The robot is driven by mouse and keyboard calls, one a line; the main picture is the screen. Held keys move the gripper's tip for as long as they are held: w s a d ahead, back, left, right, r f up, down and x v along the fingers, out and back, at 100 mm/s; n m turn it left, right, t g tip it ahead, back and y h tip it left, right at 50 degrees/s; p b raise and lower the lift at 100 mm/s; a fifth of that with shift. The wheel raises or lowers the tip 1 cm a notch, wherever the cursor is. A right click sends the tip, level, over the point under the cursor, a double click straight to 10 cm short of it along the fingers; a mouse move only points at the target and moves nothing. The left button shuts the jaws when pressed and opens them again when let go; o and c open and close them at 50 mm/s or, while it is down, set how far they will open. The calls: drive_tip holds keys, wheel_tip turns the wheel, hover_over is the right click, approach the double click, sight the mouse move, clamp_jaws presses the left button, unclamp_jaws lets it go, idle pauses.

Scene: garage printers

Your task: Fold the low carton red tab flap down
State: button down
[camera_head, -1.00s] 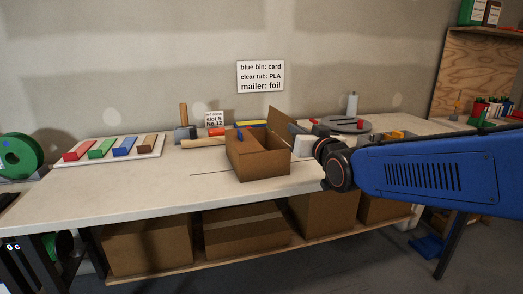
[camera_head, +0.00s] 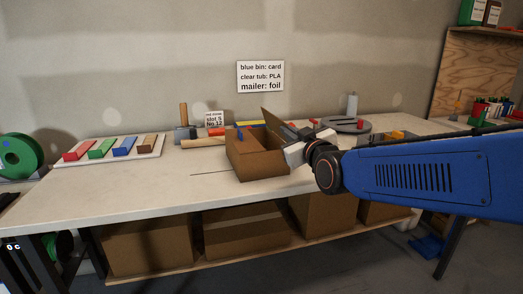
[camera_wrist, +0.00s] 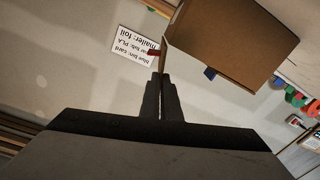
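The low brown carton (camera_head: 257,165) stands open on the workbench. Its raised right flap (camera_head: 273,122) leans left over the opening. A blue tab (camera_head: 240,134) shows at the carton's left side and also in the wrist view (camera_wrist: 209,73). A small red tab (camera_wrist: 153,51) shows beside the flap's edge in the wrist view. My gripper (camera_wrist: 161,78) has its fingers together, with tips at the flap's edge. In the head view my gripper is at the flap's right side. I cannot tell whether anything is pinched between the fingers.
A tray (camera_head: 150,155) with colored blocks lies to the left. A grey round turntable (camera_head: 345,124) is behind my arm. The bench front left of the carton is clear.

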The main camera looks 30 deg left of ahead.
drive_tip(key=n, duration=0.2)
drive_tip(key=s+a+f+n, duration=0.1)
drive_tip(key=n, duration=0.1)
drive_tip(key=shift+s, duration=0.15)
drive_tip(key=c, duration=2.3)
unclamp_jaws()
drive_tip(key=shift+o, duration=0.2)
drive_tip(key=shift+s+d, duration=0.1)
drive_tip(key=shift+d, duration=0.05)
drive_tip(key=shift+v, duration=1.85)
drive_tip(key=o, duration=0.6)
drive_tip(key=v, duration=1.7)
drive_tip(key=shift+s, duration=0.2)
